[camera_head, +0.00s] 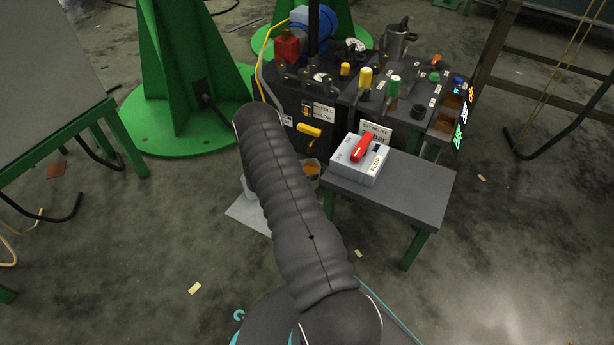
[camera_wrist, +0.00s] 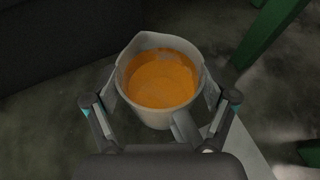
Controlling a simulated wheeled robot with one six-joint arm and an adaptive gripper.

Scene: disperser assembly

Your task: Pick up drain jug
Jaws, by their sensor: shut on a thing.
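The drain jug (camera_wrist: 158,117) is a pale, open jug with orange liquid in it. It fills the middle of the wrist view, its handle toward the lower right. My gripper (camera_wrist: 161,92) has one finger on each side of the jug and is shut on it. In the head view my dark ribbed arm hides the gripper and most of this spot. An orange-filled part of the jug (camera_head: 312,169) shows just right of the arm. I cannot tell whether the jug's base touches the floor.
A pale sheet (camera_head: 245,213) lies on the floor by the arm. A dark machine (camera_head: 292,135) with a yellow lever (camera_head: 309,130) stands behind. A low table (camera_head: 420,190) with a grey box and red switch (camera_head: 362,147) is at the right. A green stand (camera_head: 170,130) is at the left.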

